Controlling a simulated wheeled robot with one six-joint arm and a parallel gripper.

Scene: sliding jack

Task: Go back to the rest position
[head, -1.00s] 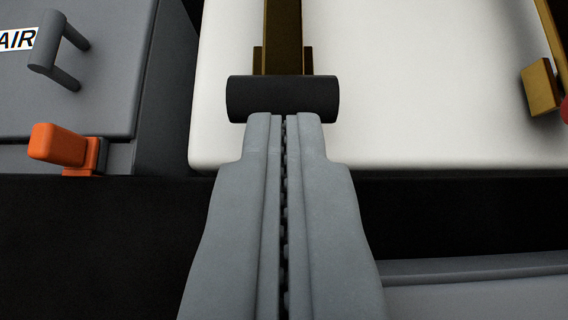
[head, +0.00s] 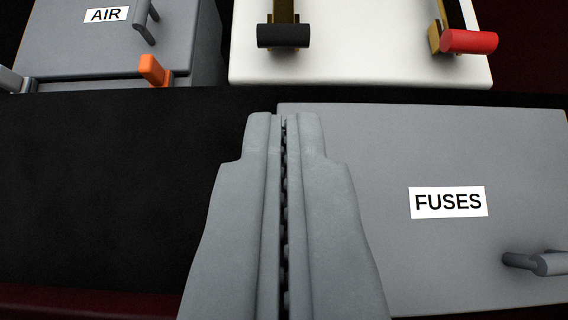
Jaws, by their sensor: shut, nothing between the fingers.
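My gripper (head: 282,116) is in the lower middle of the head view. Its two grey fingers are pressed together with nothing between them. It points up the picture, apart from the black handle (head: 284,36) on the white panel (head: 360,66). The fingers cover the left edge of the grey box labelled FUSES (head: 350,240). I cannot tell how far the fingers are from that box.
A red handle (head: 470,41) sits at the white panel's right. A grey box labelled AIR (head: 70,50) with an orange latch (head: 153,70) is at the upper left. The FUSES box has a grey handle (head: 540,262). The left middle is dark and clear.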

